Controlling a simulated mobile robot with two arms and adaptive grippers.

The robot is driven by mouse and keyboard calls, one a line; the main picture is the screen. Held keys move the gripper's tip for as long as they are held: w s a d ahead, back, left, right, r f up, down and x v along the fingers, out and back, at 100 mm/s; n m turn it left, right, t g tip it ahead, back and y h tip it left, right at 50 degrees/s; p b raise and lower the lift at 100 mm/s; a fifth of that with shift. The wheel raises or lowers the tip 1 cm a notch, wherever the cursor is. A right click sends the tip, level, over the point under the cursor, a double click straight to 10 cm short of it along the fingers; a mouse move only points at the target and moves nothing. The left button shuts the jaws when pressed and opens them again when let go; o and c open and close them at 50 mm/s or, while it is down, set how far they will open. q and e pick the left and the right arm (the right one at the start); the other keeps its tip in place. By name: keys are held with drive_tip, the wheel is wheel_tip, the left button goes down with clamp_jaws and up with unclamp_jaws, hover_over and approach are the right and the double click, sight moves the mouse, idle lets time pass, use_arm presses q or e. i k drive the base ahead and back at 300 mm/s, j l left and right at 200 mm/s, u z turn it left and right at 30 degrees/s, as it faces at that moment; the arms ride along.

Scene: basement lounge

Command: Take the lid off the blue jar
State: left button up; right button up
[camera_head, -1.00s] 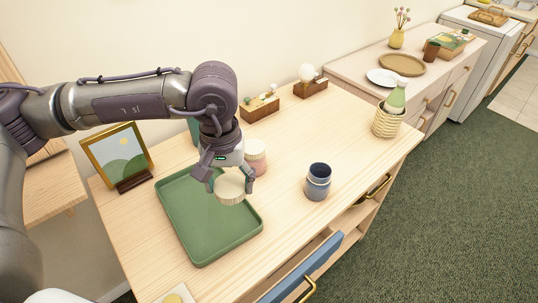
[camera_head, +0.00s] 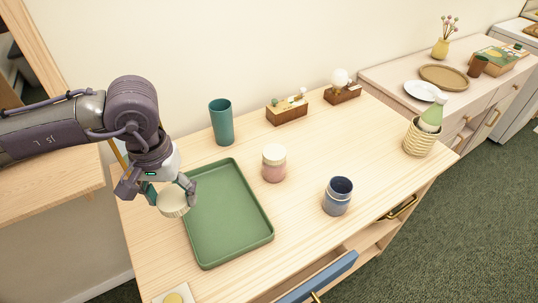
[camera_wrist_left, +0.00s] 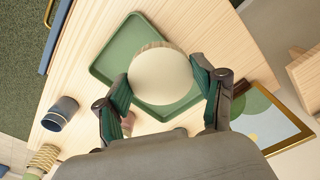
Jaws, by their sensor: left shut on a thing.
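The blue jar (camera_head: 337,197) stands upright and open-topped on the wooden dresser, with its dark inside showing. It also shows in the left wrist view (camera_wrist_left: 60,113). My left gripper (camera_head: 172,196) is shut on a round cream lid (camera_head: 173,203) with ribbed sides. It holds the lid over the left edge of the green tray (camera_head: 228,218), well to the left of the jar. In the left wrist view the lid (camera_wrist_left: 160,76) sits between the two fingers. My right gripper is not in view.
A pink jar with a cream lid (camera_head: 274,163) stands between the tray and the blue jar. A blue-fronted drawer (camera_head: 320,278) is open at the front.

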sight(337, 197)
drive_tip(key=i+l+u, duration=0.1)
drive_tip(key=l, duration=0.3)
drive_tip(key=i+l+u, duration=0.1)
drive_tip(key=l, duration=0.35)
drive_tip(key=i+l+u, duration=0.1)
drive_tip(key=l, duration=0.3)
drive_tip(key=i+l+u, duration=0.1)
drive_tip(key=l, duration=0.35)
drive_tip(key=i+l+u, duration=0.15)
drive_tip(key=l, duration=0.3)
